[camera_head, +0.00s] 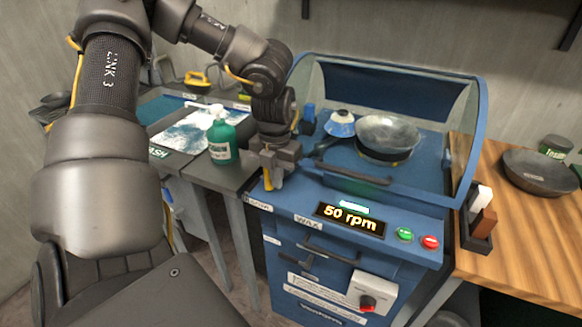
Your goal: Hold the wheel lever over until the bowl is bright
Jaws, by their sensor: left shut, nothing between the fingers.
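The bowl (388,132) sits on the round wheel head (384,154) inside the blue machine (335,168). Its metal looks grey and mostly dull, with lighter patches. The display (349,219) reads 50 rpm. My left gripper (268,182) points down at the machine's front left corner, left of the bowl, with its fingers shut and empty. A small yellow piece shows at its fingertips; I cannot tell whether it is part of the wheel lever. A dark lever-like handle (290,262) is on the front panel, below the gripper. My right gripper is out of view.
A clear curved hood (470,130) rises over the machine. Green (404,234) and red (430,242) buttons are on its front. A green bottle (221,140) stands close left of my gripper. A dark pan (540,172) lies on the wooden table (500,235) at right.

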